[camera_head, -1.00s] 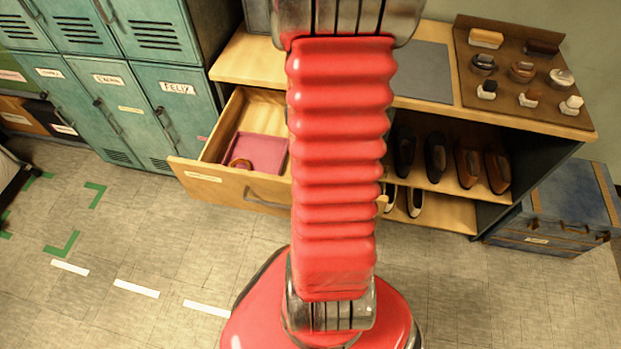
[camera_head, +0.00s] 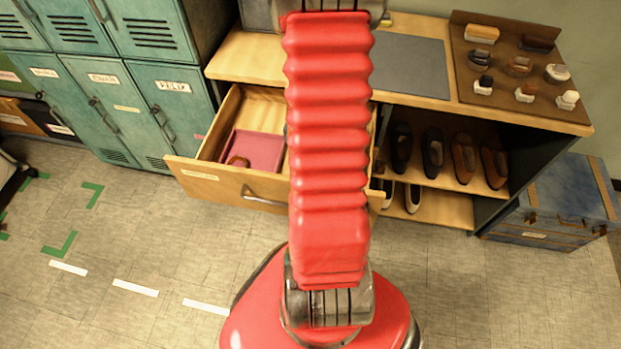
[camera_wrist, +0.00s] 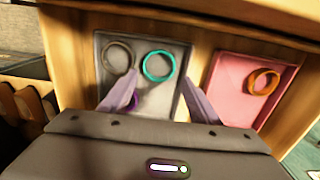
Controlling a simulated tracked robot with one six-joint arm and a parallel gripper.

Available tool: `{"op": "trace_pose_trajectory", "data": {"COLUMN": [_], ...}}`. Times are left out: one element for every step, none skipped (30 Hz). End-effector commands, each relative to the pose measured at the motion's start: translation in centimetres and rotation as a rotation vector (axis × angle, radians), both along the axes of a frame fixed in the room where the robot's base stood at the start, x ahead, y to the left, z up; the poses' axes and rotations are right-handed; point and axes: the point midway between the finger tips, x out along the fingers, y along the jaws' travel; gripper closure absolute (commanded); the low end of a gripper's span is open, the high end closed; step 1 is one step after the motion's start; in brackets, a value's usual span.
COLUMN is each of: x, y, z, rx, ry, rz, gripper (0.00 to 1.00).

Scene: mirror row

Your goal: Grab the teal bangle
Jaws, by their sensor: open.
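The teal bangle (camera_wrist: 159,66) lies in a grey tray (camera_wrist: 182,108) inside the open drawer, in the wrist view. A dark grey bangle (camera_wrist: 118,56) is to its left in the same tray, and a small purple thing (camera_wrist: 132,103) is partly hidden by my left finger. My gripper (camera_wrist: 158,95) is open and empty, its two fingers pointing at the tray below the teal bangle in the picture. I cannot tell how far above the tray they are. In the head view my arm hides the gripper and the teal bangle.
The open drawer (camera_head: 222,188) also holds a pink tray (camera_head: 262,150) with an amber bangle (camera_wrist: 263,82). Drawer walls surround both trays. Shoe shelves are at the right, a blue trunk (camera_head: 560,205) beyond them, and teal lockers (camera_head: 180,110) at the left.

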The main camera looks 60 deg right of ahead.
Motion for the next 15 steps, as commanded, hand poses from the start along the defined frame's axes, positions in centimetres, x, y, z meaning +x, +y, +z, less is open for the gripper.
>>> {"op": "trace_pose_trajectory", "data": {"x": [-0.05,-0.05,-0.04,-0.03,-0.03,-0.03,-0.03,-0.03,-0.03,-0.03,-0.03,-0.03,-0.03,-0.04,-0.04], "y": [0.07,0.06,0.04,0.03,0.03,0.02,0.02,0.02,0.01,0.01,0.02,0.01,0.01,0.02,0.02], "z": [-0.52,-0.74,-0.94,-1.05,-1.12,-1.17,-1.19,-1.19,-1.18,-1.17,-1.17,-1.17,-1.17,-1.18,-1.23], "rx": [0.002,0.001,0.001,0.001,0.0,0.0,0.0,0.0,0.0,0.0,0.0,0.0,0.0,0.0,0.0], "ry": [0.002,0.002,0.0,0.0,0.0,0.0,0.0,0.0,0.0,0.0,0.0,0.0,0.0,0.0,0.0], "rz": [0.0,0.0,0.0,0.0,0.0,0.0,0.0,0.0,0.0,0.0,0.0,0.0,0.0,0.0,0.0], "gripper": [0.44,0.44,0.44,0.44,0.44,0.44,0.44,0.44,0.44,0.44,0.44,0.44,0.44,0.44,0.44]}}
